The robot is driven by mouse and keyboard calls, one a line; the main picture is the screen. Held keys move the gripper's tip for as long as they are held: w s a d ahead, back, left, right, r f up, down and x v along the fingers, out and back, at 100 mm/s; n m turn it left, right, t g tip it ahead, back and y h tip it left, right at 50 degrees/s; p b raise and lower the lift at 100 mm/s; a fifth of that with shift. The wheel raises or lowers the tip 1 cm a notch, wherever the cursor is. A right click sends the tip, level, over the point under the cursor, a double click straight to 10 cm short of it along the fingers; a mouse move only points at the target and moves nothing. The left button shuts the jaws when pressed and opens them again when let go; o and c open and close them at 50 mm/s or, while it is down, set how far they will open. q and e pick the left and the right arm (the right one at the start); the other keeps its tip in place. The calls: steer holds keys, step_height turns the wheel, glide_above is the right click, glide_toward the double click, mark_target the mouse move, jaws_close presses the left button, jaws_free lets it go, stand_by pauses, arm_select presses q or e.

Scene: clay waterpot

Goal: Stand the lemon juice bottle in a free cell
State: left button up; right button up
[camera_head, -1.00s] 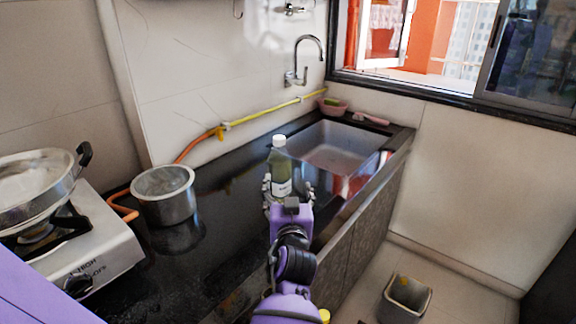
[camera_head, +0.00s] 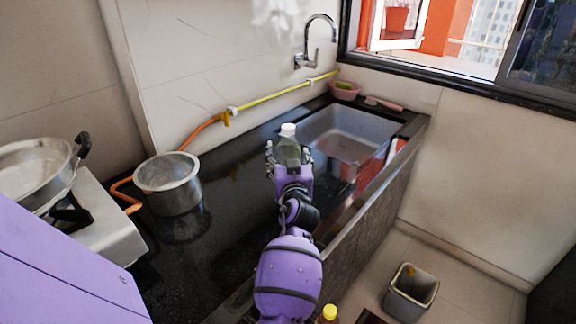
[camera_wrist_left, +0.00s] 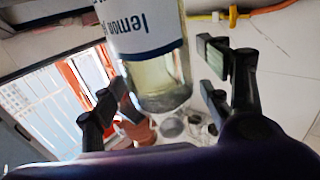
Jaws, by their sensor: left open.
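The lemon juice bottle (camera_head: 288,149), with a white cap and greenish clear body, is upright on the dark counter near the sink. My left gripper (camera_head: 289,158) is open at the bottle, partly covering its lower part in the head view. In the left wrist view the bottle (camera_wrist_left: 160,70), with a white and blue label reading "lemon", shows between the spread fingers of the left gripper (camera_wrist_left: 160,85). Gaps show on both sides of it. The cells are not clearly in view. The right gripper is not in view.
A steel pot (camera_head: 170,190) and a stove with a pan (camera_head: 30,175) stand on the left. The sink (camera_head: 350,130) lies behind the bottle to the right. A yellow cap (camera_head: 329,312) shows at the bottom edge. A grey bin (camera_head: 410,290) stands on the floor.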

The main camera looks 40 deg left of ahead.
arm_select(q)
steer(key=shift+w+a, duration=0.15)
steer(key=shift+w, duration=0.05)
steer(key=c, duration=1.6)
jaws_close()
steer(key=shift+r, duration=0.1)
